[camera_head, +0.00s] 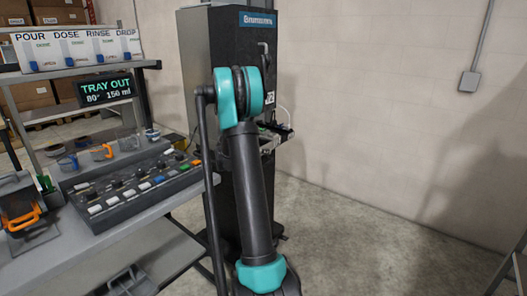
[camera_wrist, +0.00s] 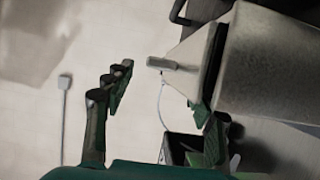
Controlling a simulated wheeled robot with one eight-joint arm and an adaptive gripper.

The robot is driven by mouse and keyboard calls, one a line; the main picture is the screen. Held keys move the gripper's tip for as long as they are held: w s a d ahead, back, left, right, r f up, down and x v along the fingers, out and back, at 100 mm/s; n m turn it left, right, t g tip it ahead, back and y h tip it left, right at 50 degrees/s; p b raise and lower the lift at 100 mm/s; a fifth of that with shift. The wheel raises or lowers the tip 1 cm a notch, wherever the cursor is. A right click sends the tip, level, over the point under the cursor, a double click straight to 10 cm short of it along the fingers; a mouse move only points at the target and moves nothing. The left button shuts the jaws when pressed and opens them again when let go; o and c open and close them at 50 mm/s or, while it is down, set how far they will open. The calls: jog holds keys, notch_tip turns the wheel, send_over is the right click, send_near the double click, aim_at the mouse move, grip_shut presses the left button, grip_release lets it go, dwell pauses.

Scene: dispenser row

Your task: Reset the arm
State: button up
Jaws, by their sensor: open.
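My arm, teal and black, rises in the middle of the head view, bent at a high joint. My gripper (camera_head: 277,138) is partly hidden behind it, in front of a tall dark cabinet (camera_head: 225,60). In the wrist view my gripper (camera_wrist: 160,95) has its two dark green fingers spread wide, with nothing held between them.
A grey bench (camera_head: 130,232) at left carries a button panel (camera_head: 130,188), several cups and an orange-handled device (camera_head: 22,212). A wall box (camera_head: 469,81) is at right.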

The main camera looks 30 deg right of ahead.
jog(key=v, duration=0.9)
jog(key=s+a+f+n+y, duration=0.4)
jog(key=s+a, duration=0.5)
jog(key=s, duration=0.3)
jog(key=s+a+f+n+y, duration=0.4)
jog(key=s+a, duration=0.5)
jog(key=s, duration=0.3)
jog(key=s+a+f+n+g+y, duration=0.1)
jog(key=s+a+f+n+y, duration=0.3)
jog(key=s+a, duration=0.6)
jog(key=s+f+n, duration=0.1)
jog(key=s, duration=0.1)
jog(key=shift+s+n, duration=0.3)
jog(key=shift+s, duration=0.05)
